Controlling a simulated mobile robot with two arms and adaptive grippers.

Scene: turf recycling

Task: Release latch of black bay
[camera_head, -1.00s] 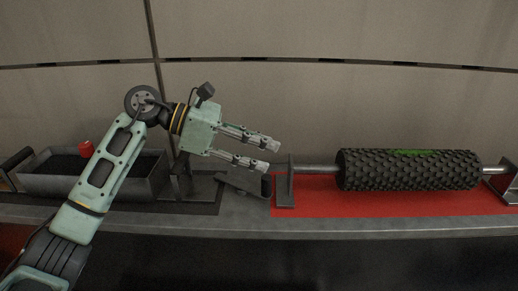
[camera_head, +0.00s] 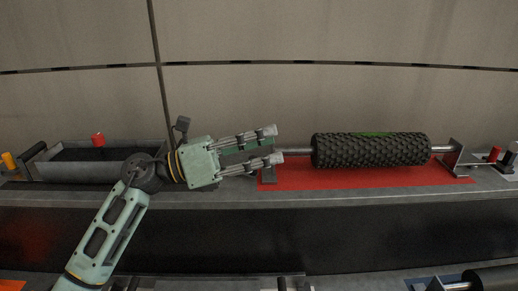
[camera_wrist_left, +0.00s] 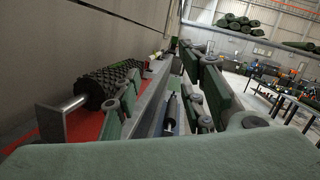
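My left gripper (camera_head: 279,145) is open and empty, its two fingers apart and pointing right. In the head view its tips are just left of the spiked roller, over the left end of the red bay (camera_head: 350,178). Its fingers also show spread in the left wrist view (camera_wrist_left: 165,100). A grey tray with a dark inside (camera_head: 75,172), at the left, may be the black bay. A small red knob (camera_head: 98,139) shows at its back. I cannot make out a latch clearly; my gripper and arm hide the area right of the tray. My right gripper is not in view.
The black spiked roller (camera_head: 370,150) lies on a metal shaft between end brackets, with the right bracket (camera_head: 450,158) visible. It also shows in the left wrist view (camera_wrist_left: 105,85). A wall stands close behind the bench. A dark strip (camera_head: 350,235) runs along the front.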

